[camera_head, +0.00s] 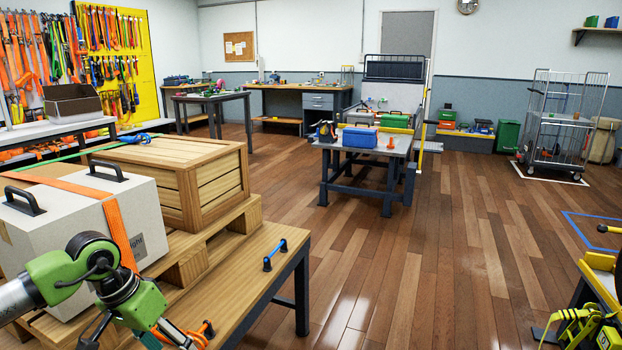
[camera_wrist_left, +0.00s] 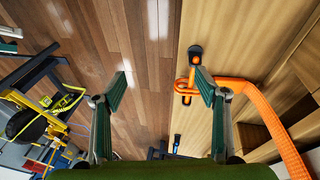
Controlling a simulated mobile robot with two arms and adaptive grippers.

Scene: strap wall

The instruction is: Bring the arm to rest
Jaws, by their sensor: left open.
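My left arm, grey and green, comes in from the lower left in the head view. My left gripper (camera_head: 165,335) is low beside the wooden bench, partly cut off by the frame's bottom edge. In the left wrist view the left gripper (camera_wrist_left: 163,82) has its two fingers spread wide, with nothing held between them. An orange strap (camera_wrist_left: 268,112) with an orange hook (camera_wrist_left: 185,88) lies at the bench edge by the right finger. My right gripper is not in view.
The wooden bench (camera_head: 262,290) holds a white box (camera_head: 75,215) with an orange strap (camera_head: 118,235), and a wooden crate (camera_head: 175,205) on a pallet. A blue-ended handle (camera_head: 275,254) is on the bench edge. A work table (camera_head: 400,145) stands beyond open floor.

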